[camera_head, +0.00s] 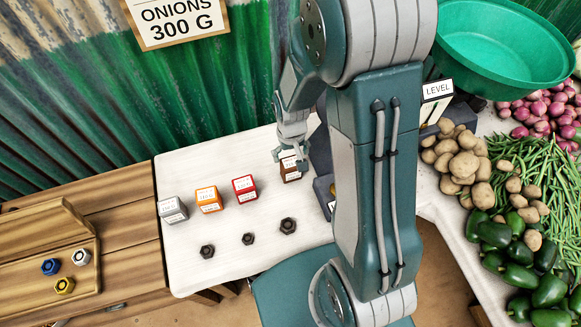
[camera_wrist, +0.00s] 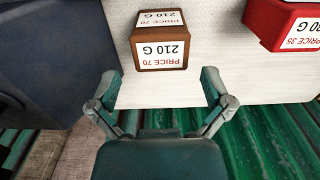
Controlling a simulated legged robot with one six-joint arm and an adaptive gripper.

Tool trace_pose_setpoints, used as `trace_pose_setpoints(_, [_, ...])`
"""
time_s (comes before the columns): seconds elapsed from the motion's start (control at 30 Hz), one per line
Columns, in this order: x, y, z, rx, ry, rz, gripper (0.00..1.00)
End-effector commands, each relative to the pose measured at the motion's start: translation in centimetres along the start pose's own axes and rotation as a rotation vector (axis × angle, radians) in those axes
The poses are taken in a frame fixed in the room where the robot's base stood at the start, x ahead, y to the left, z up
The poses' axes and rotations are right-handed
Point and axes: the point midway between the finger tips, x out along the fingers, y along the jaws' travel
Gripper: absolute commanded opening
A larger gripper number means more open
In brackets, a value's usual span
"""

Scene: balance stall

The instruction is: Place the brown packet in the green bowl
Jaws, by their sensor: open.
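The brown packet (camera_wrist: 150,30) stands on the white table in the wrist view, with a white label reading PRICE 70, 210 G. It also shows in the head view (camera_head: 290,174), partly behind my gripper (camera_head: 292,150). In the wrist view my gripper (camera_wrist: 161,87) is open, its two fingers apart on either side, with the packet just beyond the fingertips. The green bowl (camera_head: 502,50) is at the upper right of the head view, partly cut off by the frame and my arm.
A red packet (camera_head: 245,188), an orange packet (camera_head: 208,199) and a grey packet (camera_head: 172,210) stand left of the brown one. Black hex nuts (camera_head: 248,239) lie in front. Potatoes (camera_head: 463,160), green beans, peppers (camera_head: 510,262) and onions (camera_head: 545,108) fill the right. A sign reads LEVEL (camera_head: 437,91).

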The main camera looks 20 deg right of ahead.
Motion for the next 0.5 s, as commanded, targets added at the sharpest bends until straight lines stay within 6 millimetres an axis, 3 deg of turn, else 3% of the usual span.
trace_pose_setpoints(0.5, [5.8, -0.2, 0.2, 0.0, -0.001, 0.0, 1.0])
